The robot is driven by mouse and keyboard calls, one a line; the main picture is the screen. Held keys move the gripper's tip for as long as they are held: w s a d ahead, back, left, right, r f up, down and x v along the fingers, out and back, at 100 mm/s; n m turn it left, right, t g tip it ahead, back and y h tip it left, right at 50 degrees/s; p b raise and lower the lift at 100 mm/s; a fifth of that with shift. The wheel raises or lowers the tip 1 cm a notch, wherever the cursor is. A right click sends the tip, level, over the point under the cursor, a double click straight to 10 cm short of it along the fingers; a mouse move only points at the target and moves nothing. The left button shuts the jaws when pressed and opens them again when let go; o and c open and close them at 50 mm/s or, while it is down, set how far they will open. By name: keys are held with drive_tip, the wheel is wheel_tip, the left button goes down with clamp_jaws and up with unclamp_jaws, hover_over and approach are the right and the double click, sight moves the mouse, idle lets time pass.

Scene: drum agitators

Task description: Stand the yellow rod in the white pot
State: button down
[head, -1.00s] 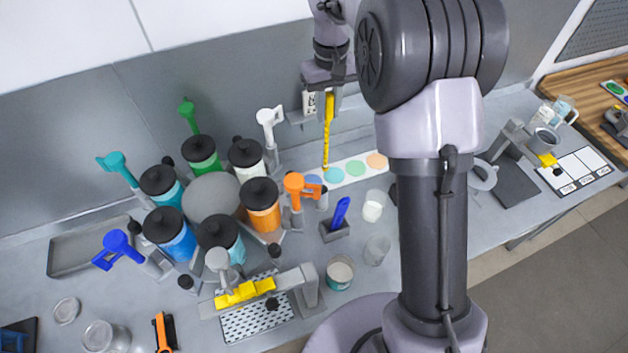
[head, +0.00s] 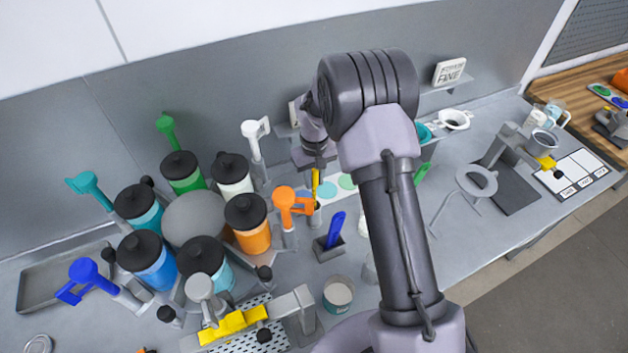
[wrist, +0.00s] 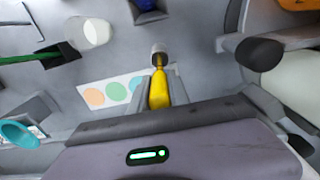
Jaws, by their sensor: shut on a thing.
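My gripper (head: 315,168) is shut on the upper part of the yellow rod (head: 315,186), which points down. In the wrist view the rod (wrist: 159,90) sits between my fingers (wrist: 158,100).
A blue rod in a dark holder (head: 329,246) stands just in front. The orange lever (head: 291,200) and orange jar (head: 248,226) are close on the left. A strip with coloured dots (wrist: 104,96) lies beside the gripper. A whitish cup (wrist: 97,31) stands farther off.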

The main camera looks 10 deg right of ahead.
drive_tip(key=shift+w+f, duration=0.1)
drive_tip(key=shift+f, duration=0.3)
drive_tip(key=shift+f, duration=0.2)
drive_tip(key=c, duration=1.2)
unclamp_jaws()
drive_tip(key=shift+c, duration=0.2)
drive_tip(key=shift+r, duration=0.2)
